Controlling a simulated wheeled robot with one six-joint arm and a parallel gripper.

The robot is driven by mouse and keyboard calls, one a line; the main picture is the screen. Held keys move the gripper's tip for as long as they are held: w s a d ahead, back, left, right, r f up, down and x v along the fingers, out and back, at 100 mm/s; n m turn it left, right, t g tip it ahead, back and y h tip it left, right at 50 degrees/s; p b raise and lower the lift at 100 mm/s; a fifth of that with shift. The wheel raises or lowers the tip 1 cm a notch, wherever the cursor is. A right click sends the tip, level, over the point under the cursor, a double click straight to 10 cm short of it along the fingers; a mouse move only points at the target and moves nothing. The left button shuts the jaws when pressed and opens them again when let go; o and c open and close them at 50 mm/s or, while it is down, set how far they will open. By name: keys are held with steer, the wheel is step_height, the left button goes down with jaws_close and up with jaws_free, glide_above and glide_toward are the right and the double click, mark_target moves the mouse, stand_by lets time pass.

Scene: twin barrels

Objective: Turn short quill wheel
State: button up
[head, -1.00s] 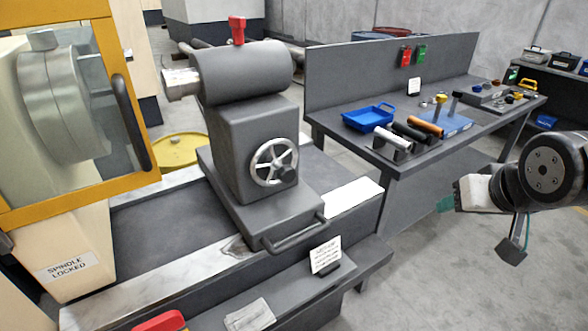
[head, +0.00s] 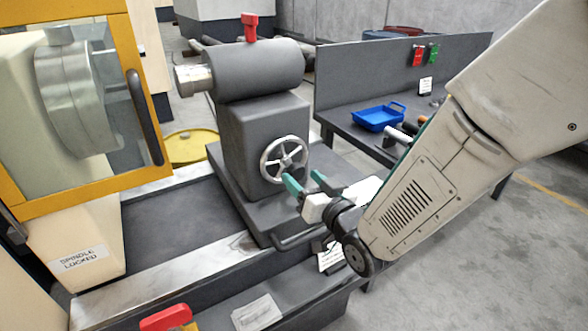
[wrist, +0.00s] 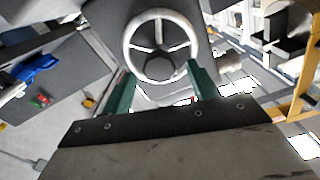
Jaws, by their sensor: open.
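The short quill wheel (head: 284,159) is a silver spoked handwheel on the side of the dark grey tailstock (head: 262,130). My gripper (head: 305,181) is open, with green fingers, just in front of the wheel's lower rim. In the wrist view the wheel (wrist: 160,46) is upper centre, and my two fingers (wrist: 158,90) stand apart below its left and right sides. Nothing is between the fingers. I cannot tell whether a fingertip touches the rim. The wheel's knob is not clear in the head view.
A red lever (head: 250,27) tops the tailstock. A yellow-framed guard door (head: 148,90) stands at left. A grey bar handle (head: 297,237) lies below my gripper. A workbench with a blue tray (head: 378,118) is behind, partly hidden by my arm. Open floor lies at right.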

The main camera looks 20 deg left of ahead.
mark_target(299, 174)
steer(key=x, duration=0.5)
steer(key=shift+w, duration=0.1)
steer(key=c, duration=1)
